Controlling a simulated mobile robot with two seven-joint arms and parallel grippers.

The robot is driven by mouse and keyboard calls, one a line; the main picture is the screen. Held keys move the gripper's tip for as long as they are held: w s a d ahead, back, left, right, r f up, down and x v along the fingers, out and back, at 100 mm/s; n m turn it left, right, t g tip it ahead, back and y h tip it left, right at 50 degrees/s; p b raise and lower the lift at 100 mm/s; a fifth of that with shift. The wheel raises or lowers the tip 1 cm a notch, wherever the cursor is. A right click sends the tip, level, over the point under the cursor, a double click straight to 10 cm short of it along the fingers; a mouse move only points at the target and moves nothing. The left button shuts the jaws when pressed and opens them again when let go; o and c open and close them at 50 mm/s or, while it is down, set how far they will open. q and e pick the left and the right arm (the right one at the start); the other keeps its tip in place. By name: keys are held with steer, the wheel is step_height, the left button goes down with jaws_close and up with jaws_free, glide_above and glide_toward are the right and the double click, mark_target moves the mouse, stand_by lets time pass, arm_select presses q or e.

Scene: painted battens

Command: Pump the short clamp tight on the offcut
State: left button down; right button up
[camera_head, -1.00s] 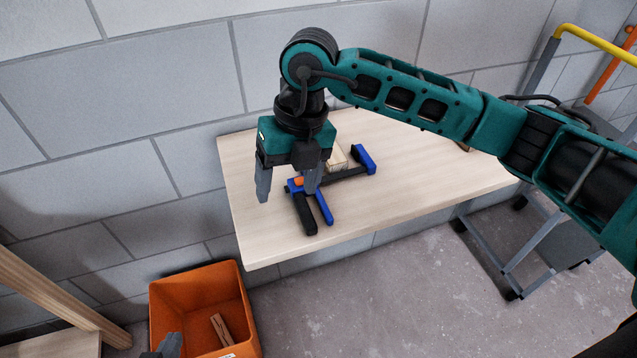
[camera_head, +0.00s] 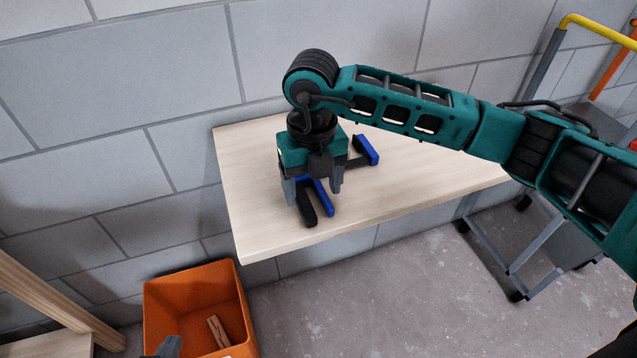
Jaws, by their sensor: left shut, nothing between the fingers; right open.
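The short clamp (camera_head: 368,150) lies on the wooden table, with a blue jaw at its far end, a dark bar and a black and a blue handle lever pointing to the front. My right gripper (camera_head: 313,197) is open and points down over the handle end. One finger is left of the two levers and the other is right of them; I cannot tell if either touches. The offcut is hidden behind my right gripper. My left gripper (camera_head: 167,347) is shut and empty, and only its tip shows at the bottom edge, above the orange bin.
The table (camera_head: 250,220) has bare room at its front left and on its right. An orange bin (camera_head: 160,300) with a wooden peg-like piece (camera_head: 218,331) stands below on the floor. A grey wheeled trolley (camera_head: 490,255) stands at the right. A block wall is behind.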

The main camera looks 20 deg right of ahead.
step_height(320, 180, down, 2)
steer(key=shift+f+b, duration=0.15)
steer(key=shift+b, duration=0.35)
arm_select(q)
step_height(320, 180, down, 2)
steer(key=shift+s+f, duration=0.1)
steer(key=shift+s, duration=0.05)
arm_select(e)
steer(key=shift+d, duration=0.2)
steer(key=shift+c, duration=0.2)
steer(key=shift+a, duration=0.45)
jaws_close()
steer(key=shift+c, duration=2)
jaws_free()
steer(key=o, duration=0.4)
steer(key=shift+d, duration=0.3)
arm_select(q)
steer(key=shift+f, duration=0.1)
arm_select(e)
steer(key=shift+o, duration=0.2)
steer(key=shift+d, duration=0.15)
